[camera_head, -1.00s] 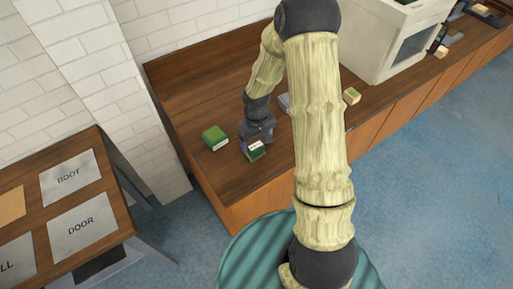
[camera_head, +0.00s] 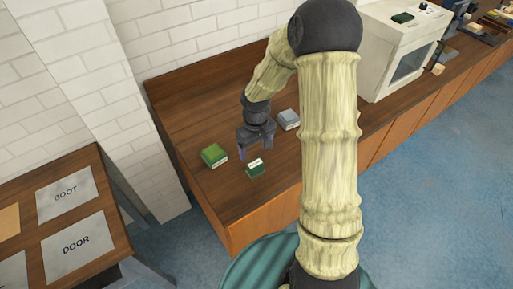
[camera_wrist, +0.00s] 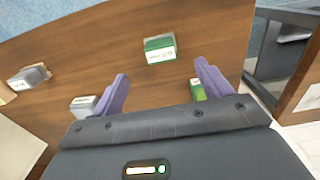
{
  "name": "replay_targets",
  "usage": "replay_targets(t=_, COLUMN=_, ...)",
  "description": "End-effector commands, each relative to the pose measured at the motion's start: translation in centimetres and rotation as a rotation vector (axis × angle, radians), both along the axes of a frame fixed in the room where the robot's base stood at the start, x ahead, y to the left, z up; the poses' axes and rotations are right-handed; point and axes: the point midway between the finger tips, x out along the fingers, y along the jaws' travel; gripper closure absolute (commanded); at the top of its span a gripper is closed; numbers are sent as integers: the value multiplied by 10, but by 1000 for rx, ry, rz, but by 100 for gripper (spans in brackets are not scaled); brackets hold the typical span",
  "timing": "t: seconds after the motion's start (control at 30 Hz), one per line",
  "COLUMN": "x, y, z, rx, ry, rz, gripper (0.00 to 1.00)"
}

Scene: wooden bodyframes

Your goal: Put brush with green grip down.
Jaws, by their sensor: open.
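The thing I take for the brush with green grip is a small dark green block with a white top part (camera_head: 255,169). It rests on the wooden counter near its front left edge; no bristles can be made out. In the wrist view the green and white block (camera_wrist: 160,49) lies just beyond my fingertips, with bare wood between. My gripper (camera_head: 256,148) is open and empty, above and behind the block in the head view. Its two purple fingers (camera_wrist: 161,72) are spread wide in the wrist view.
A lighter green box (camera_head: 214,155) stands left of my gripper on the wooden counter (camera_head: 190,105). A grey box (camera_head: 288,119) stands behind to the right. A white machine (camera_head: 400,50) is farther right. A side table with BOOT and DOOR plates (camera_head: 76,243) is at left.

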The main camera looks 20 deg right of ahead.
Motion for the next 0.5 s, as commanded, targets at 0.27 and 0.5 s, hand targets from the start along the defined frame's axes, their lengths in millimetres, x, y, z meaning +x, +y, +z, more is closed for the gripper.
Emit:
replay_targets(t=0.27, x=-25, y=0, z=30, rx=-18, ry=-39, rz=-46, gripper=23)
replay_targets(t=0.5, x=-82, y=1, z=77, rx=-15, ry=-132, rz=-171, gripper=23)
